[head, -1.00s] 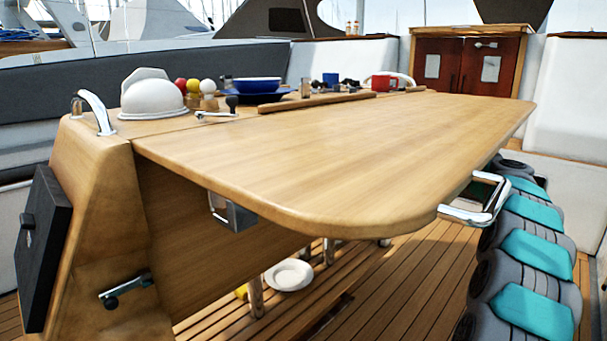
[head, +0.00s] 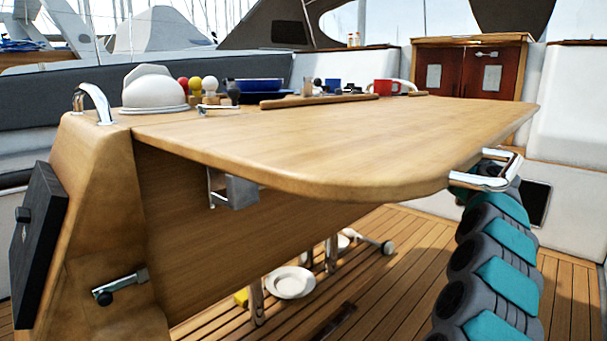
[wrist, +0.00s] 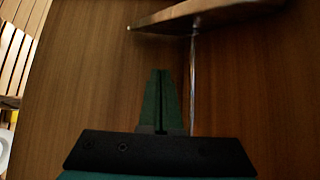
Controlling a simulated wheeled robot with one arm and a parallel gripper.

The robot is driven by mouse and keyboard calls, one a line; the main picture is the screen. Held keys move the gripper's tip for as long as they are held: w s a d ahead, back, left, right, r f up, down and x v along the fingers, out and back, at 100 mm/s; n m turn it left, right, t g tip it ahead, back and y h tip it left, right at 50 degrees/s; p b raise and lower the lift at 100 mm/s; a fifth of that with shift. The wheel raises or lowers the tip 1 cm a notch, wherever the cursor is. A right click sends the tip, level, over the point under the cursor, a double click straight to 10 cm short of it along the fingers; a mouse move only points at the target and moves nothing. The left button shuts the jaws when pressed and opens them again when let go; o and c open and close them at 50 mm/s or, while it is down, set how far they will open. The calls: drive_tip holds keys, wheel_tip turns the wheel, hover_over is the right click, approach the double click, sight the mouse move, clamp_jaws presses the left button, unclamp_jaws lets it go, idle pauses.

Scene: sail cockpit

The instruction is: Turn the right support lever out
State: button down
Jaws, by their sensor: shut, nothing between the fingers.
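The wooden table leaf (head: 340,145) is raised. A metal bracket with a thin chrome bar (head: 237,191) sits under its left part, against the table's side panel (head: 230,245). The area under the leaf's right part is hidden in the head view, and so is my gripper. In the wrist view my gripper (wrist: 160,72) is shut and empty, in front of a brown wooden panel (wrist: 95,90). A thin pale upright rod (wrist: 193,75) stands just right of the fingertips, below a wooden edge (wrist: 205,14). I cannot tell whether it is the right support lever or whether the fingers touch it.
A chrome handle (head: 490,178) shows at the leaf's right corner, near my arm. A lever with a black knob (head: 120,286) is on the table end. A plate (head: 290,282) is below. Slatted floor lies open at right.

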drive_tip(key=s+a+b, duration=0.3)
drive_tip(key=a+b, duration=0.1)
drive_tip(key=a, duration=0.2)
drive_tip(key=shift+s+a+b, duration=0.3)
drive_tip(key=shift+s+b, duration=0.1)
idle(0.4)
drive_tip(key=shift+s, duration=0.15)
idle(0.4)
drive_tip(key=shift+s+t, duration=0.3)
